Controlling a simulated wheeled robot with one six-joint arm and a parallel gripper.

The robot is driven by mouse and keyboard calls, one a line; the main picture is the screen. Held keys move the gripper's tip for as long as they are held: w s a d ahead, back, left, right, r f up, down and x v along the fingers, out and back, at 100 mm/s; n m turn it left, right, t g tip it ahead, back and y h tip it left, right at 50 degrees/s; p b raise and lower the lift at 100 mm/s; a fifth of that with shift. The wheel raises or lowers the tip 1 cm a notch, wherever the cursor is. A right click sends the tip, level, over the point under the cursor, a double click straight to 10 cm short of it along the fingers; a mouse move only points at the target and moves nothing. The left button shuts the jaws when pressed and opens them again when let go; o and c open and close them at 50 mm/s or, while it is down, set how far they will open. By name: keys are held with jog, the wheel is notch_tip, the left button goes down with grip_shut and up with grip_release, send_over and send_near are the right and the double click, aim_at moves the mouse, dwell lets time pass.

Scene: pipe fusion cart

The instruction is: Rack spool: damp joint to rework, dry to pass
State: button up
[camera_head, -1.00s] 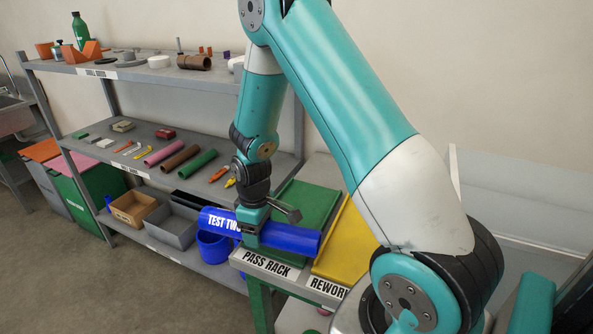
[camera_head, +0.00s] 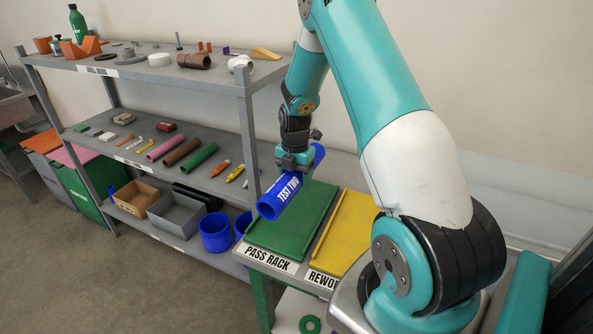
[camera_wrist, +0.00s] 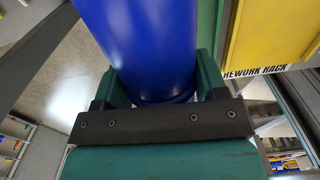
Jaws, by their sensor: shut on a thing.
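My gripper (camera_head: 294,164) is shut on a blue pipe spool (camera_head: 269,208) marked "TEST TWO". It holds the spool above the green pass rack (camera_head: 262,244), with the near end tipped toward the rack's left edge. In the wrist view the blue spool (camera_wrist: 140,40) fills the space between my gripper's fingers (camera_wrist: 165,95). The yellow rework rack (camera_head: 345,240) lies right of the pass rack and looks empty; it also shows in the wrist view (camera_wrist: 275,30). I cannot tell from these frames whether the spool's joint is damp or dry.
A grey shelf unit (camera_head: 110,130) on the left holds pipes, tools and small parts. Blue buckets (camera_head: 215,232) and grey and tan bins (camera_head: 175,216) stand on its low shelf. A green ring (camera_head: 310,325) lies below the racks.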

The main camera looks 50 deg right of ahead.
aim_at(297, 209)
jog(key=shift+d+r, duration=0.1)
jog(key=shift+d, duration=0.15)
jog(key=shift+f+b, duration=3.25)
jog(key=shift+f, duration=1.5)
jog(key=shift+f, duration=0.25)
jog(key=o, duration=1.2)
notch_tip(297, 209, up, 18)
jog(key=b, duration=0.3)
jog(key=shift+f, duration=0.25)
